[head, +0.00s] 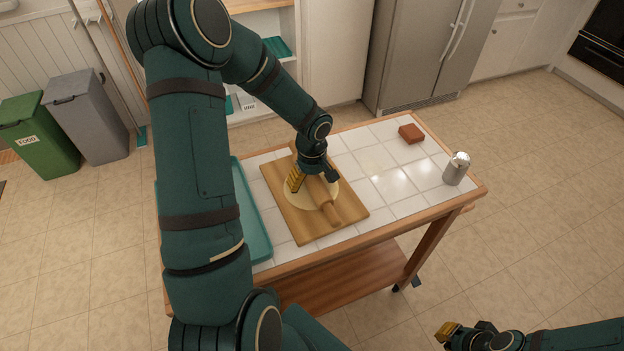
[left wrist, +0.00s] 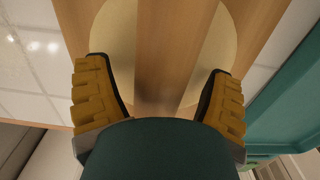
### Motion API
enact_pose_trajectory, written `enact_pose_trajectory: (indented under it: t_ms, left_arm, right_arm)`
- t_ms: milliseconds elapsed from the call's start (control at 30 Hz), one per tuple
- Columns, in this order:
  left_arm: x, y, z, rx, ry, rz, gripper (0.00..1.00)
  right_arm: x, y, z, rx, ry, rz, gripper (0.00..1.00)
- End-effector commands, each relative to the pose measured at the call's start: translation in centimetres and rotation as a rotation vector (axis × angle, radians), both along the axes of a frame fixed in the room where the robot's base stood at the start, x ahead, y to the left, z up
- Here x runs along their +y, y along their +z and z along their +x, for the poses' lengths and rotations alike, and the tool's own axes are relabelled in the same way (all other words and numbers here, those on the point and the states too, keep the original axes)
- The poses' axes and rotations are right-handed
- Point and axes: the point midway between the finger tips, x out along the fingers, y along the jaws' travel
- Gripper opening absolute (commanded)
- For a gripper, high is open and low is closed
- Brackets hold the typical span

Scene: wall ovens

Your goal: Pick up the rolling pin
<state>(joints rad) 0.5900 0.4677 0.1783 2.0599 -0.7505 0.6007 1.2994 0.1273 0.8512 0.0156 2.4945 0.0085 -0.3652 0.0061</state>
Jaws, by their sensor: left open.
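The wooden rolling pin (head: 326,205) lies on a flat round of pale dough (head: 296,201) on a wooden board (head: 306,230). My left gripper (head: 314,181) is over the pin, its yellow fingers apart, and it hides part of the pin. In the left wrist view the rolling pin (left wrist: 176,45) runs through the middle, between the two open fingers of the left gripper (left wrist: 160,88). Whether the fingers touch it cannot be told. My right gripper (head: 450,330) is at the lower right, away from the table; its opening is unclear.
The white-tiled table (head: 395,186) also holds a teal tray (head: 243,195) left of the board, a brown block (head: 411,134) at the back and a metal shaker (head: 457,169) at the right. Tiles between board and shaker are clear. Bins (head: 84,118) stand at far left.

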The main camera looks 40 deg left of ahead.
Motion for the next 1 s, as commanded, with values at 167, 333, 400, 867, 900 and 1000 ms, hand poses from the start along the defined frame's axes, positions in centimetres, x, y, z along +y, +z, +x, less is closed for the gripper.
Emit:
enact_pose_trajectory:
  t_ms: [167, 333, 400, 867, 900, 1000]
  left_arm:
    - [0.0, 0.1, 0.0, 0.000, 0.000, 0.000, 0.68]
    - [0.0, 0.1, 0.0, 0.000, 0.000, 0.000, 0.08]
    - [0.0, 0.1, 0.0, -0.001, 0.000, 0.000, 0.01]
    - [0.1, 3.4, 0.1, -0.004, 0.000, 0.004, 0.01]
    - [0.1, 4.3, 0.1, -0.005, 0.002, 0.003, 0.01]
    - [0.1, 6.3, 0.1, -0.006, 0.001, 0.004, 0.01]
  right_arm:
    - [0.0, 0.0, 0.0, 0.000, 0.000, 0.000, 0.00]
    - [0.0, 0.0, 0.0, 0.000, 0.000, 0.000, 0.00]
    - [0.0, 0.0, 0.0, -0.001, 0.000, 0.000, 0.00]
    - [0.0, 0.7, 0.2, -0.004, -0.004, -0.001, 0.00]
    - [-0.1, 0.8, 0.2, -0.005, -0.004, -0.001, 0.00]
    - [-0.1, 1.1, 0.3, -0.007, -0.006, -0.002, 0.00]
